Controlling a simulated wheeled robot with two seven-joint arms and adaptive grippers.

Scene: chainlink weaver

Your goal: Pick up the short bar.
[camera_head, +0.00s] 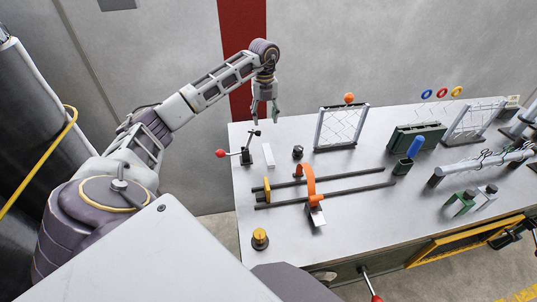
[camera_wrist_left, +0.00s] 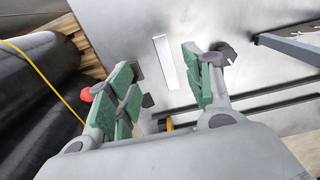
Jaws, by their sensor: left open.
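The short bar (camera_head: 268,156) is a small pale, flat bar lying on the grey worktable near its left edge. It also shows in the left wrist view (camera_wrist_left: 165,62), between the finger lines and beyond the tips. My left gripper (camera_head: 265,114) hangs over the far left part of the table, pointing down, above and a little behind the bar. Its green-padded fingers (camera_wrist_left: 158,68) are apart with nothing between them. My right gripper is not in view.
A red-knobbed lever clamp (camera_head: 240,154) stands just left of the bar. A small dark knob (camera_head: 297,152) is to its right. Two long dark rods (camera_head: 350,190) with an orange arch (camera_head: 308,182) lie nearer. A mesh frame (camera_head: 341,127) stands behind right.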

